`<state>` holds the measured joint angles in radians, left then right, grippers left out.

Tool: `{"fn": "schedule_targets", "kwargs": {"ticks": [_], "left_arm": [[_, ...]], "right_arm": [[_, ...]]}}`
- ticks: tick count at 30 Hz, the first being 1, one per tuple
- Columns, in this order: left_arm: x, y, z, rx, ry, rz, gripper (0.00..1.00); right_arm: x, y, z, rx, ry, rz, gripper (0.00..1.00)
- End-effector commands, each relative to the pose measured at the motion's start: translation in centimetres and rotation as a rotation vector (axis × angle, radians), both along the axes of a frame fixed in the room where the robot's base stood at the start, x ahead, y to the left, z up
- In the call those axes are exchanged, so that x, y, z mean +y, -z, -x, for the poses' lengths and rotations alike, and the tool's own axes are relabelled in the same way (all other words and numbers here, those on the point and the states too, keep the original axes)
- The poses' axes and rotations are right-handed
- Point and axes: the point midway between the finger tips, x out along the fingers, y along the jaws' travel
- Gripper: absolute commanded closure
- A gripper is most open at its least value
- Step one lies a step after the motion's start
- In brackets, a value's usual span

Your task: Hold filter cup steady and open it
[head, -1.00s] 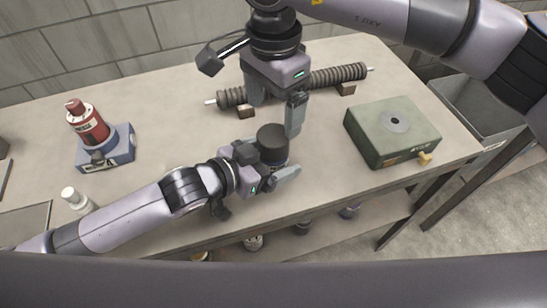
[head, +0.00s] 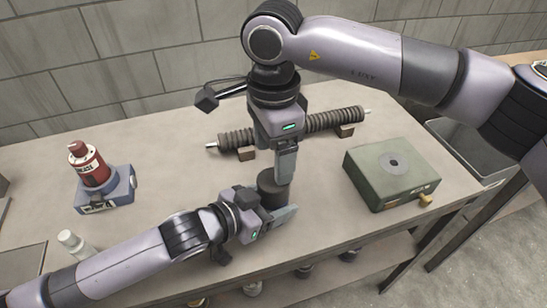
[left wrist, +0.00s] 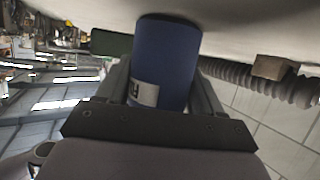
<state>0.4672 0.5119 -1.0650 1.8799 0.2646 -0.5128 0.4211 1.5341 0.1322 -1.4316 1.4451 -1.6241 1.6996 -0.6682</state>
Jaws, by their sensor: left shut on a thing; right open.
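The filter cup (head: 270,188) stands upright near the front edge of the table. Its dark round top shows in the head view, partly covered by my right gripper. Its blue body (left wrist: 165,55) with a white label shows in the left wrist view. My left gripper (head: 277,212) is shut on the cup's body from the left, with one finger on each side of it in the left wrist view. My right gripper (head: 283,166) points down over the top, open; I cannot tell whether its fingers touch the top.
A ribbed mesh tube (head: 335,121) lies on small wooden blocks behind the cup. A green box (head: 388,185) stands to the right. A red bottle on a blue base (head: 104,190) and a white bottle (head: 72,242) are at left. Bare tabletop lies between them.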

Motion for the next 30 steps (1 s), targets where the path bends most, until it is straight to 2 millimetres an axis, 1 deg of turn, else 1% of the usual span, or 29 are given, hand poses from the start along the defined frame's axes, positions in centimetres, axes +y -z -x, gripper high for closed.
{"fn": "schedule_targets", "kwargs": {"ticks": [3, 30], "left_arm": [[0.01, 0.01, 0.01, 0.000, 0.000, 0.000, 1.00], [0.02, 0.01, 0.00, 0.001, 0.000, -0.001, 1.00]], "right_arm": [[0.01, -0.01, 0.02, 0.000, 0.183, 0.000, 0.23], [0.03, -0.12, 0.03, 0.001, 1.617, 0.001, 0.23]]}}
